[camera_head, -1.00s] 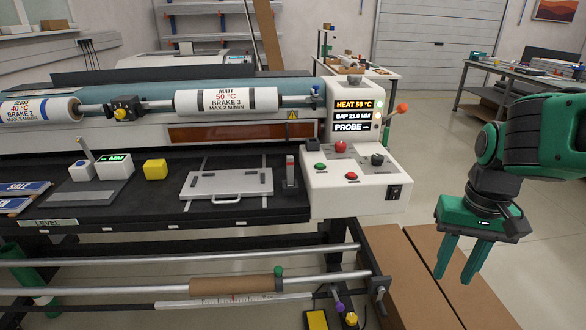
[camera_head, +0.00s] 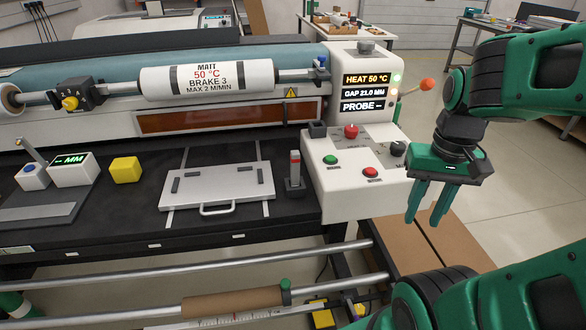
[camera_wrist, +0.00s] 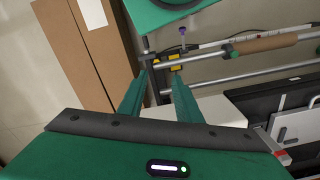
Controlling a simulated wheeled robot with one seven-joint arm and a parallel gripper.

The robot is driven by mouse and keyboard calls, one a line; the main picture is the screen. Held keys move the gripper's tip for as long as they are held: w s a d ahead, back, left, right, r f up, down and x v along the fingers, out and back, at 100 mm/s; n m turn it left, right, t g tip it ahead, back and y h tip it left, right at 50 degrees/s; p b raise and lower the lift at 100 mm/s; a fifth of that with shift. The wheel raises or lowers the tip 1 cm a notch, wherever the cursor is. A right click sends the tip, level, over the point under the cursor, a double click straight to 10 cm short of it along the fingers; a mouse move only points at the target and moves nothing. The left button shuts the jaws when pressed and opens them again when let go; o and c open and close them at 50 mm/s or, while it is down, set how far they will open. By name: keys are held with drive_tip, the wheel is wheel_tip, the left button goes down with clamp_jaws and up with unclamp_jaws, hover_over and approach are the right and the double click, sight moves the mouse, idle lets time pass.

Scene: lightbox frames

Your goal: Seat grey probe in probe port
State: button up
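A slim grey probe with a red band near its top (camera_head: 295,166) stands upright in a small dark holder (camera_head: 295,188) on the black bench, left of the white control console. A small dark socket block (camera_head: 318,130) on the console's back left may be the probe port; its opening cannot be made out. The console display (camera_head: 367,93) reads "PROBE --". My gripper (camera_head: 424,220) hangs fingers down at the console's right side, apart from the probe. Its green fingers are spread and empty; the wrist view also shows them apart (camera_wrist: 160,85).
The console (camera_head: 345,205) carries red and green buttons and a dark knob (camera_head: 398,148). An orange-tipped lever (camera_head: 426,85) sticks out at its right. A white plate with a handle (camera_head: 218,187) and a yellow cube (camera_head: 126,170) lie left of the probe. Cardboard (camera_head: 400,250) lies below.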

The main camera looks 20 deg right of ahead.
drive_tip(key=shift+o, duration=0.6)
drive_tip(key=shift+a, duration=0.1)
drive_tip(key=shift+o, duration=0.4)
drive_tip(key=shift+r, duration=0.15)
drive_tip(key=n+t+y, duration=0.1)
drive_tip(key=n+y, duration=0.3)
drive_tip(key=n, duration=1.8)
approach(295, 167)
drive_tip(key=shift+w+d+x, duration=0.15)
drive_tip(key=shift+w+x, duration=0.05)
drive_tip(key=shift+x, duration=1.6)
drive_tip(key=shift+w+d+x, duration=0.1)
drive_tip(key=shift+w+x, duration=0.1)
drive_tip(key=shift+x, duration=1.6)
drive_tip(key=shift+w+d+x, duration=0.15)
drive_tip(key=shift+x, duration=1.6)
clamp_jaws()
